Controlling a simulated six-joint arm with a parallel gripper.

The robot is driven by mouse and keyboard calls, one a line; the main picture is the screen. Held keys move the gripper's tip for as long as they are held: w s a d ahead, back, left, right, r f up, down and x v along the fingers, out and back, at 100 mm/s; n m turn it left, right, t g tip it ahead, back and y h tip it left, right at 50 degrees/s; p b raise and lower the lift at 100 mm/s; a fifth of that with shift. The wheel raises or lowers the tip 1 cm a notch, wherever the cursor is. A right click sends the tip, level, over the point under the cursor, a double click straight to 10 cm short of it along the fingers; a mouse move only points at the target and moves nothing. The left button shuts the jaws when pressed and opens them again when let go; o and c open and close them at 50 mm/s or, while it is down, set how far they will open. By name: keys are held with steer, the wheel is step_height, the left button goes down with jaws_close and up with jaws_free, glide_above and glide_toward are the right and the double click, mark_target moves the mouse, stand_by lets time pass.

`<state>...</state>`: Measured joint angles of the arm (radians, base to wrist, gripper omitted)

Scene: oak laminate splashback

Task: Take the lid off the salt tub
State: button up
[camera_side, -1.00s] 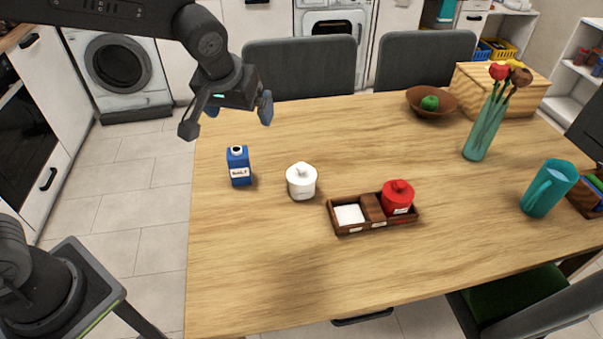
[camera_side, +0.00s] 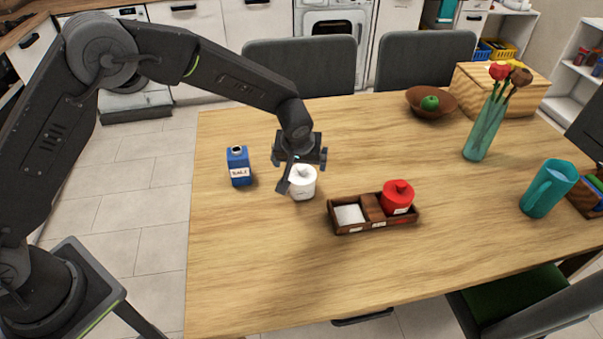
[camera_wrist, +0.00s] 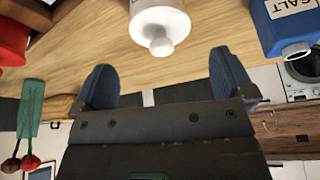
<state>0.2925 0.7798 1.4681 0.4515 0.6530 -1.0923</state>
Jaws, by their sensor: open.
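The white tub (camera_side: 302,187) stands upright on the table, its round-knobbed lid (camera_side: 304,172) on; its small label is unreadable. It shows upside down at the top of the wrist view (camera_wrist: 160,14), knob toward my gripper. My gripper (camera_side: 304,170) is open and empty, just over the tub and partly covering its lid in the side view. In the wrist view the knob (camera_wrist: 161,46) lies ahead of the gap between my fingers (camera_wrist: 164,82), touching neither. A blue carton marked SALT (camera_side: 238,167) stands left of the tub; it also shows in the wrist view (camera_wrist: 288,22).
A wooden caddy (camera_side: 350,228) right of the tub holds a red lidded tub (camera_side: 398,198) at its right end and something white at its left. A teal jug (camera_side: 548,188), flower vase (camera_side: 482,135) and brown bowl (camera_side: 447,103) stand farther right. The front table is clear.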

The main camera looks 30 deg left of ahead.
mark_target(301, 167)
steer(key=shift+w+x, duration=0.15)
steer(key=shift+x, duration=1.35)
steer(key=shift+w+x, duration=0.2)
steer(key=shift+x, duration=1.3)
steer(key=shift+a+r, duration=0.15)
steer(key=shift+a, duration=0.05)
steer(key=shift+c, duration=0.2)
steer(key=c, duration=0.7)
